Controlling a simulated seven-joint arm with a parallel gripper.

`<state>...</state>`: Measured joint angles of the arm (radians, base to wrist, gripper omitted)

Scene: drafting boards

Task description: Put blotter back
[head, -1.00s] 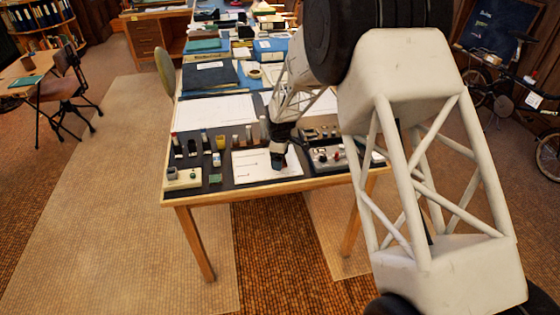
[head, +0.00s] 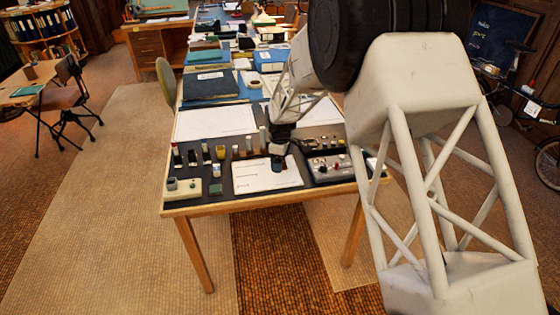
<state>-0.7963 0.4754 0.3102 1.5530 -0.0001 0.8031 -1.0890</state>
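My gripper (head: 279,153) points down over the right part of a white sheet (head: 258,179) near the front edge of the table. A small dark block (head: 278,164) shows right at its fingertips, on or just above the sheet. It may be the blotter, but it is too small to be sure. I cannot tell whether the fingers are closed on it or apart from it.
Several small bottles and blocks (head: 206,153) stand in a row left of the sheet. A pale box (head: 182,189) sits at the front left corner. A grey control box (head: 331,168) with knobs lies close on the right. A larger sheet (head: 215,122) and dark folders (head: 210,84) lie behind.

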